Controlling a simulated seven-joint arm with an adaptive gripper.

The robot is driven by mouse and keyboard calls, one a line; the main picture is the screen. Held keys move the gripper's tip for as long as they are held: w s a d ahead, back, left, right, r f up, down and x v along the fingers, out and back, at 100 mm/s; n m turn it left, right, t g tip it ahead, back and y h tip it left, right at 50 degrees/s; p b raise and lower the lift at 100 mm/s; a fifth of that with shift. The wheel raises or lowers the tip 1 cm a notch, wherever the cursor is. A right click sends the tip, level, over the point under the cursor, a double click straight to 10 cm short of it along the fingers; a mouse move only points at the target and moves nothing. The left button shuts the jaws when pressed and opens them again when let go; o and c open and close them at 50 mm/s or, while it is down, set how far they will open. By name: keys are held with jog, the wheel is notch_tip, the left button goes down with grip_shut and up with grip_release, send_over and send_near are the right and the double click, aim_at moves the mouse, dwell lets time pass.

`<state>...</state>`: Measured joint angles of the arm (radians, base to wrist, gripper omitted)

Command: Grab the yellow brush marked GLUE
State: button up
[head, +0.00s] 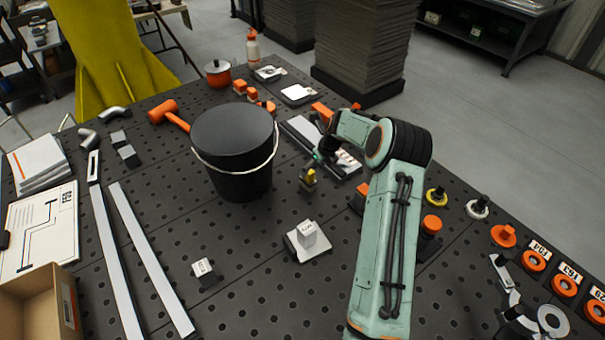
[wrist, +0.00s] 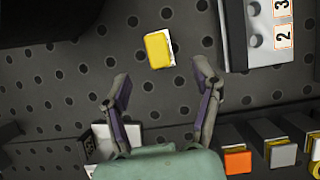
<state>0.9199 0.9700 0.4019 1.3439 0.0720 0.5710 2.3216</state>
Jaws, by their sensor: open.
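A small yellow block-like thing, apparently the brush (head: 307,180), stands on the dark perforated table between the black bucket and my arm. In the wrist view the yellow brush (wrist: 157,50) shows from above with a pale strip along one side. No GLUE marking is legible on it. My gripper (wrist: 160,88) is open and empty, its two fingers apart. The brush lies beyond the fingertips in that view, roughly in line with the gap, and is not touched. In the head view the gripper is mostly hidden by my arm.
A black bucket (head: 233,150) stands close left of the brush. A white block on a plate (head: 308,236) and a small labelled block (head: 205,272) sit nearer. A numbered grey rack (wrist: 236,40) is right of the fingers. Several coloured blocks line the wrist view's lower right.

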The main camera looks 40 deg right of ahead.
aim_at(308, 177)
jog(key=x, duration=0.6)
jog(key=shift+w+f, duration=0.1)
jog(key=shift+f, duration=0.25)
grip_shut()
